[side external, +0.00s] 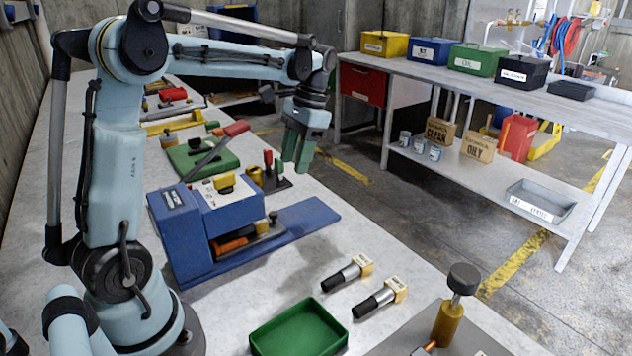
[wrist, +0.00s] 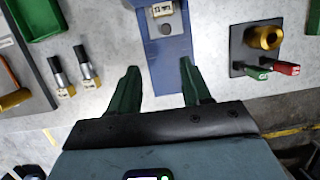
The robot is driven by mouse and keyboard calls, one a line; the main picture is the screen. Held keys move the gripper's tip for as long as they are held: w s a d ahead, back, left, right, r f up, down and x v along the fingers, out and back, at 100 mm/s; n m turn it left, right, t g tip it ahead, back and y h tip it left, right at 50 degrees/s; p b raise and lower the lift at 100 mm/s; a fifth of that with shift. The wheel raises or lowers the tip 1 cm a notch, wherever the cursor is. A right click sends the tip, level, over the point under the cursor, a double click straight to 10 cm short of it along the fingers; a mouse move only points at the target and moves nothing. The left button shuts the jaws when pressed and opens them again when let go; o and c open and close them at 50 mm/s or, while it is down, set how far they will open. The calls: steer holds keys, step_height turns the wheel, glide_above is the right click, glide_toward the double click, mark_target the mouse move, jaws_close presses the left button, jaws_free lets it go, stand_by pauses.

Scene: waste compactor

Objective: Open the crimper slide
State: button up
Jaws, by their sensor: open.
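A blue machine (side external: 215,220) stands on the bench in the side view, with a white-topped block, a yellow knob (side external: 223,182) and an orange part in its front opening. No label reading crimper is legible, so I cannot tell for certain which part is the slide. A flat blue plate (side external: 305,218) extends from the machine to the right. The plate also shows in the wrist view (wrist: 172,70), with a small labelled yellow block (wrist: 161,9) at the top. My gripper (side external: 294,166) is open and empty, raised above the bench near the plate. Its green fingers (wrist: 162,80) appear on either side of the plate in the wrist view.
A green tray (side external: 298,330) and two black-handled tools (side external: 352,272) lie on the bench in front. A fixture with red and green levers (side external: 270,172) and a green press (side external: 200,158) stand behind the machine. Bare bench lies between plate and tools.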

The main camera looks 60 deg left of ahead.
mark_target(274, 212)
steer(key=shift+g, duration=0.5)
steer(key=x, duration=0.4)
steer(key=a+x, duration=0.1)
steer(key=x, duration=0.7)
steer(key=shift+w+a+f, duration=0.1)
steer(key=shift+a+f, duration=0.15)
steer(key=shift+f, duration=0.1)
jaws_close()
